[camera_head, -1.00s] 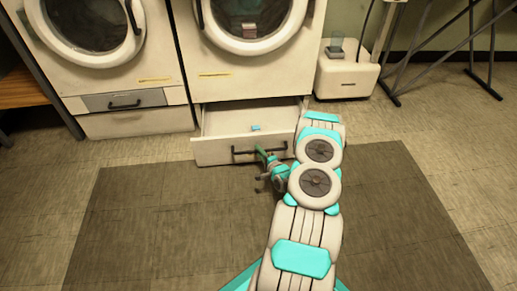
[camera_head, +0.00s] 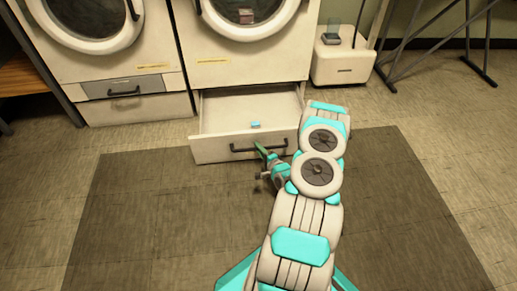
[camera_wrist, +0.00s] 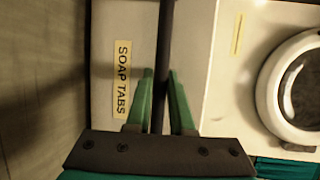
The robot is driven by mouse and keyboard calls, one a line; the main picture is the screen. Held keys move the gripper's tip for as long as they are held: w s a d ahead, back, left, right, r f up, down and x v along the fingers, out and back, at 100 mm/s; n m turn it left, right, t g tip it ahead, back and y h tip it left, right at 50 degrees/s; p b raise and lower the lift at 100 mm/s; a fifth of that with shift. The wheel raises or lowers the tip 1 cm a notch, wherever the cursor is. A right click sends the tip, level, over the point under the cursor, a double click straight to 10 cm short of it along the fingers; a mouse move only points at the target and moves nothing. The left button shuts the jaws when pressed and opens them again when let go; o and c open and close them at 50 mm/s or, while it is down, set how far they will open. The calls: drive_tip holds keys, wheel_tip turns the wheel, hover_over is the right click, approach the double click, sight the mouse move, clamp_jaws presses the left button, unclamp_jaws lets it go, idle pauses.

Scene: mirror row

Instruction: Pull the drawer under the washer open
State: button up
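The drawer (camera_head: 215,151) under the right-hand washer (camera_head: 250,70) stands open, pulled well out, with its inside showing. Its front has a dark bar handle (camera_head: 242,149), which also runs between the green fingers in the wrist view (camera_wrist: 165,35). A "SOAP TABS" label (camera_wrist: 122,80) is on the drawer front there. My gripper (camera_head: 262,150) is at the handle; in the wrist view its fingers (camera_wrist: 160,85) are on both sides of the bar, closed on it. A small blue object (camera_head: 255,124) lies inside the drawer.
Another washer (camera_head: 90,60) with a closed drawer stands at the left. A white box-shaped unit (camera_head: 342,66) and a folding rack (camera_head: 480,65) are at the right. A dark mat (camera_head: 150,220) covers the floor in front, clear apart from my arm over it.

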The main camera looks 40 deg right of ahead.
drive_tip(key=o, duration=0.4)
drive_tip(key=shift+o, duration=0.2)
drive_tip(key=v, duration=0.7)
drive_tip(key=shift+s, duration=0.4)
drive_tip(key=shift+r, duration=0.1)
drive_tip(key=shift+w, duration=0.1)
